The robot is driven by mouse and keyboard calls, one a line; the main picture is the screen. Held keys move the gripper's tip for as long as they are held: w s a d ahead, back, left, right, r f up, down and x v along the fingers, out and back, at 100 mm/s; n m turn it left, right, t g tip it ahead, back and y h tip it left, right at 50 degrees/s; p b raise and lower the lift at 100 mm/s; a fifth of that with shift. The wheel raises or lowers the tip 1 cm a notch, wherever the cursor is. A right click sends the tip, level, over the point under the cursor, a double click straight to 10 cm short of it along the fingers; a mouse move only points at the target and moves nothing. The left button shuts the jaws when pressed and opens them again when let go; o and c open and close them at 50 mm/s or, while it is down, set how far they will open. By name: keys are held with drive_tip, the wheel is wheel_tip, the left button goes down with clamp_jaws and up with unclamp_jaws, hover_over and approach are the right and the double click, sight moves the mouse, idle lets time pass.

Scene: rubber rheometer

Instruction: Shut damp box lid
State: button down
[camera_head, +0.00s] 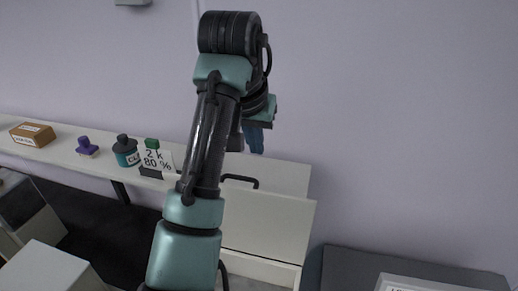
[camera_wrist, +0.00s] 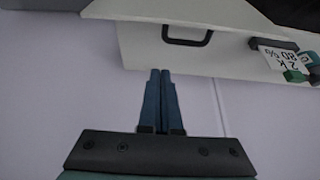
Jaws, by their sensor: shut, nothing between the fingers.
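The damp box appears as a pale box in the head view (camera_head: 265,228), partly hidden behind my arm. Its pale upper panel (camera_head: 285,178) carries a black handle (camera_head: 240,181) and lies close to the wall. The wrist view shows this panel with the handle (camera_wrist: 187,38) upside down. I cannot tell for sure which panel is the lid or how far it stands open. My gripper (camera_head: 254,150) is above the panel near the wall, its blue fingers pointing down. In the wrist view the fingers (camera_wrist: 161,72) are together and empty, overlapping the panel's edge in the picture; contact is unclear.
Left of the box, a white shelf (camera_head: 80,163) holds a sign reading "2 k 80 %" (camera_head: 158,160), a teal bottle (camera_head: 125,152), a purple item (camera_head: 87,147) and a brown box (camera_head: 33,134). A grey surface with a white labelled item (camera_head: 420,285) is at lower right.

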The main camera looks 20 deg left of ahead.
sight(256, 180)
drive_tip(key=shift+s+f+p, duration=0.15)
drive_tip(key=shift+f+p, duration=1.05)
drive_tip(key=shift+f, duration=0.9)
drive_tip(key=shift+s+f+p, duration=0.1)
drive_tip(key=shift+f+p, duration=1.1)
drive_tip(key=shift+f, duration=0.85)
